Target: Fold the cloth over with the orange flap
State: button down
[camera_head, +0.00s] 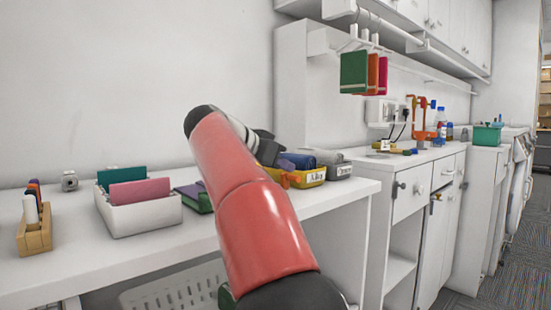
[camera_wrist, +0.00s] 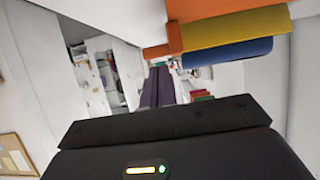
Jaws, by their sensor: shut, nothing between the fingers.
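My gripper (camera_wrist: 158,72) shows as two dark fingers close together in the wrist view, shut and empty. An orange piece (camera_wrist: 230,8) shows at the top right of the wrist view, beside a yellow strip (camera_wrist: 235,30) and a blue rounded piece (camera_wrist: 228,53). I cannot tell whether the orange piece is the flap. No cloth lying flat can be made out.
Green (camera_head: 353,73), orange (camera_head: 372,74) and magenta (camera_head: 383,76) pieces hang from the rail. A white box (camera_head: 140,214) with coloured folded items and a wooden holder (camera_head: 35,236) stand at the left of the white counter (camera_head: 75,272).

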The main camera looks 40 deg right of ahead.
jog(key=shift+d+f, duration=0.1)
jog(key=shift+f, duration=0.15)
jog(key=shift+d+r+y+p, duration=0.25)
jog(key=shift+y+p, duration=0.15)
jog(key=shift+p, duration=0.5)
jog(key=shift+d+f+y+p, duration=0.2)
jog(key=shift+y+p, duration=0.1)
jog(key=shift+p, duration=0.15)
jog(key=shift+w+d+f+y, duration=0.1)
jog(key=shift+f+y, duration=0.3)
jog(key=shift+f, duration=0.05)
